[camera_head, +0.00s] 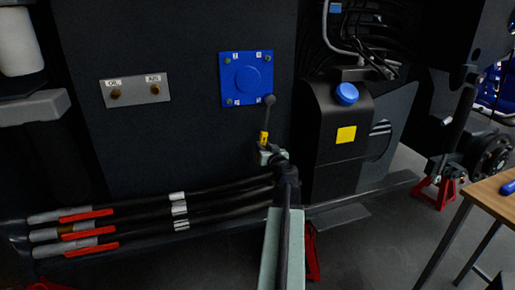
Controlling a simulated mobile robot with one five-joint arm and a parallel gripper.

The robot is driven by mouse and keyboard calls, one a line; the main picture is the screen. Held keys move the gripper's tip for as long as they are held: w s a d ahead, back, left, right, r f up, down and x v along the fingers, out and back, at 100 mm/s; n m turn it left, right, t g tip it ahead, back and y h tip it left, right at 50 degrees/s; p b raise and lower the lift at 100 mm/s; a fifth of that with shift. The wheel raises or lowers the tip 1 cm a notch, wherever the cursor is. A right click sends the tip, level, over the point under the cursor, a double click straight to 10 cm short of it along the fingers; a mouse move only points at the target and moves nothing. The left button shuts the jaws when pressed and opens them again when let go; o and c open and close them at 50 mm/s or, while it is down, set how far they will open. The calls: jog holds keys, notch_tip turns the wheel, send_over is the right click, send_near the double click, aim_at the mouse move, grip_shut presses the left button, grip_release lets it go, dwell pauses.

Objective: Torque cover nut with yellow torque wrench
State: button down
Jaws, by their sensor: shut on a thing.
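A square blue cover (247,79) is on the dark chassis wall, with a round raised centre. Nuts with small white labels sit near its corners, including an upper left nut (227,60), an upper right nut (267,58) and a lower left nut (229,102). My gripper (265,148) is below the cover and shut on the yellow torque wrench (264,137). The wrench stands roughly upright. Its dark rounded head shows in front of the cover's lower right corner and partly hides that area. I cannot tell whether the head touches a nut.
A grey plate (135,90) with two brass fittings is left of the cover. Black hoses (150,212) with red handles run below. A black tank (338,130) with a blue cap stands to the right. A wooden table (495,205) is at far right.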

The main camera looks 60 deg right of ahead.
jog(key=s+d+n, duration=0.3)
jog(key=d, duration=0.2)
jog(key=shift+s+n, duration=0.3)
jog(key=shift+s, duration=0.05)
jog(key=shift+w, duration=0.1)
jog(key=shift+w+a+f+m, duration=0.1)
jog(key=shift+w+a+m, duration=0.8)
jog(key=shift+a, duration=0.2)
jog(key=shift+a, duration=0.1)
jog(key=shift+w+a+m, duration=0.8)
jog(key=shift+w+a, duration=0.05)
jog(key=shift+a, duration=0.25)
